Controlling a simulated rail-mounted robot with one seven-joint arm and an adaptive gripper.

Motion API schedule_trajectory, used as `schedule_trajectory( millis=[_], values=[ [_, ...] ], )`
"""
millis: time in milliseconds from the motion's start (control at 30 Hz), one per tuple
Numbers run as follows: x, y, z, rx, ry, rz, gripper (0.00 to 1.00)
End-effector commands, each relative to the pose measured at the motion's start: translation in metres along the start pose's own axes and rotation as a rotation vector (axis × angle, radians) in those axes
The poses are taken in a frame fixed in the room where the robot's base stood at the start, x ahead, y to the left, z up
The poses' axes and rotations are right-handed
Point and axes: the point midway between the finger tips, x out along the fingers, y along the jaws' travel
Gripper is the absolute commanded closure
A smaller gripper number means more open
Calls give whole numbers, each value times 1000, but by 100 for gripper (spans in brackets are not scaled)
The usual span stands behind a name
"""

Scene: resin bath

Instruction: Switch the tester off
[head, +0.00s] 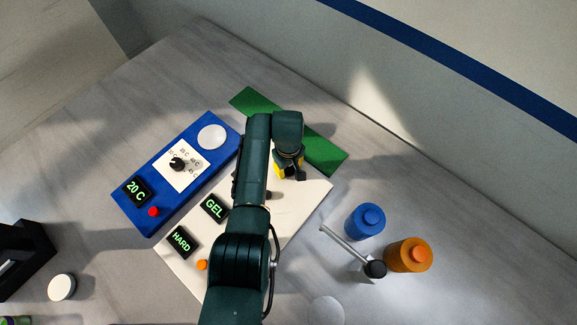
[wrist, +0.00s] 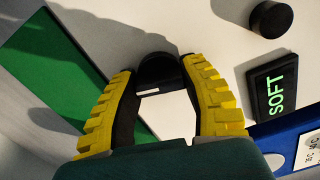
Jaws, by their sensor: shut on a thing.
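The white panel (head: 300,215), which looks like the tester, has lit displays reading HARD (head: 181,241) and GEL (head: 214,207). A lit SOFT display (wrist: 280,88) shows in the wrist view. An orange button (head: 202,265) sits near the panel's lower left edge. My gripper (head: 290,172) is at the panel's upper end. In the wrist view, its yellow fingers (wrist: 163,85) are shut on a round black knob (wrist: 158,68) with a white mark. Another dark knob (wrist: 270,18) stands apart from the fingers. My arm hides part of the panel in the head view.
A blue unit (head: 195,135) with a dial, red button and 20 C display adjoins the panel. A green strip (head: 255,102) lies behind. Blue (head: 365,222) and orange (head: 408,255) bottles and a rod with a black end (head: 375,269) stand right.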

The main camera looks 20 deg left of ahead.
Motion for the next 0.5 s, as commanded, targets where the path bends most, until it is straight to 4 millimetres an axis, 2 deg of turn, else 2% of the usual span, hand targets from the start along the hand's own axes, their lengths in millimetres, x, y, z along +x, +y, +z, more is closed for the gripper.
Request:
schedule_trajectory(
  millis=[233,500],
  values=[
    [4,-1,1,-148,-2,-3,91],
    [4,-2,1,-224,-2,-4,91]
  ],
)
